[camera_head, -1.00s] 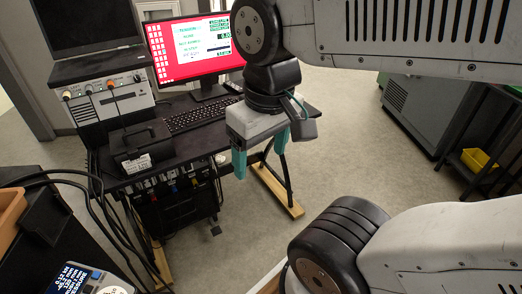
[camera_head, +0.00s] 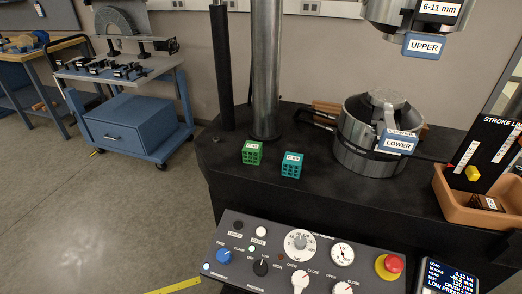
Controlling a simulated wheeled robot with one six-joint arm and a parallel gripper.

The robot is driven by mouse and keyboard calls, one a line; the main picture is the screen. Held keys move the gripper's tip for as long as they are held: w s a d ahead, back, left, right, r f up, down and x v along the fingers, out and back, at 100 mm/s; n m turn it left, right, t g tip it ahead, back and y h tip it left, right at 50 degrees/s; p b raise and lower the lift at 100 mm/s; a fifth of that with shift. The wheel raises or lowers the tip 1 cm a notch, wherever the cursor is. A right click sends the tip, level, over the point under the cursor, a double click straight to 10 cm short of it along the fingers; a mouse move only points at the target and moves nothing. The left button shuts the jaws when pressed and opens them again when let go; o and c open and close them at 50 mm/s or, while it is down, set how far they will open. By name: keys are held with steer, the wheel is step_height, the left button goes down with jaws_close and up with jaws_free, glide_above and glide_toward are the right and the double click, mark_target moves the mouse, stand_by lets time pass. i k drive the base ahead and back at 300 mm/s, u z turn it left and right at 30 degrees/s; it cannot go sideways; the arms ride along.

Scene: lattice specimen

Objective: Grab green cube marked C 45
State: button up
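A green lattice cube (camera_head: 252,153) with a white label on top sits on the black machine table, left of the middle. A teal lattice cube (camera_head: 291,166) with a similar white label sits just to its right, a small gap apart. The lettering on both labels is too small to read surely. My gripper is not in view now.
The black table (camera_head: 225,177) carries a steel column (camera_head: 266,75) behind the cubes and a lower grip (camera_head: 370,145) to their right. A control panel (camera_head: 300,255) stands in front. An orange bin (camera_head: 470,208) is at right. A blue cart (camera_head: 130,125) stands back left.

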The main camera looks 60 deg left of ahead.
mark_target(252, 152)
steer(key=z, duration=0.8)
steer(key=k, duration=1.25)
steer(key=u, duration=1.3)
steer(key=i, duration=0.55)
